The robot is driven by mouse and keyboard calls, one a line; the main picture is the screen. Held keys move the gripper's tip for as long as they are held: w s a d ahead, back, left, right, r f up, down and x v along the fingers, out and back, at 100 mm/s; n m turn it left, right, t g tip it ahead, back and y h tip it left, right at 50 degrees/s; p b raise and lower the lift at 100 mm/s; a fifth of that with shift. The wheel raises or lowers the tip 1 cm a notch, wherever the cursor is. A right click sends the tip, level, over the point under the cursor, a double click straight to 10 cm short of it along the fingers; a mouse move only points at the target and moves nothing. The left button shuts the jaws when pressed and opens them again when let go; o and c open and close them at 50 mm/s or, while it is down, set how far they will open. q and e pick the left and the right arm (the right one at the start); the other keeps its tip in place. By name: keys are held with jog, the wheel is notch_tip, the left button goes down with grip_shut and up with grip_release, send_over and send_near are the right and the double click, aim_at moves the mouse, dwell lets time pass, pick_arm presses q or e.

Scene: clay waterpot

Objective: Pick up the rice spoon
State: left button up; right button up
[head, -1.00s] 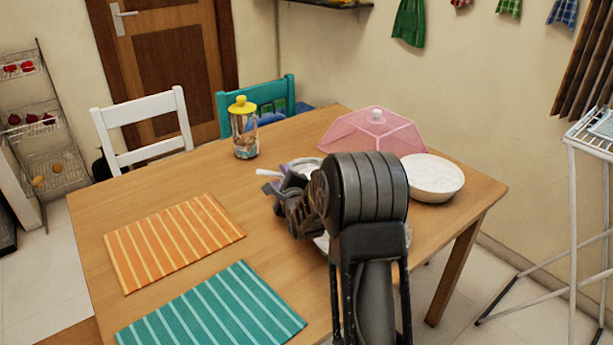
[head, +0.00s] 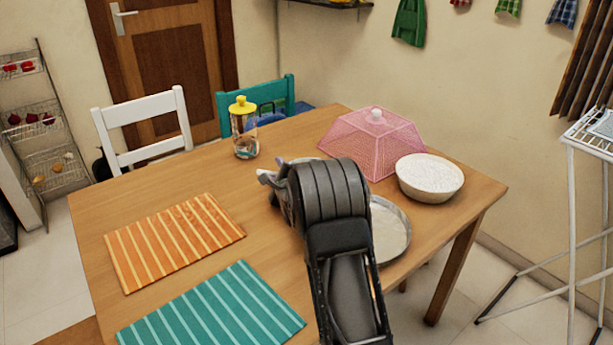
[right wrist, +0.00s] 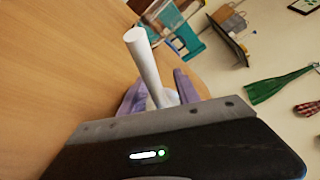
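The rice spoon is white; its handle (right wrist: 146,65) rises between the two purple-grey fingers of my right gripper (right wrist: 162,92) in the right wrist view. The fingers sit close on either side of the spoon's lower part and appear shut on it. In the head view my right gripper (head: 277,190) is over the middle of the table, and a small pale end of the spoon (head: 264,174) shows at its left. My right arm hides most of the spoon there. My left gripper is not in view.
A metal plate (head: 394,232) lies partly behind my right arm. A white bowl (head: 430,180), a pink mesh cover (head: 372,145) and a yellow-lidded jar (head: 244,135) stand farther back. Orange (head: 172,240) and teal (head: 210,308) placemats lie at the left on the wooden table (head: 90,205).

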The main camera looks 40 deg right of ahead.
dwell(0.3)
grip_shut()
dwell(0.5)
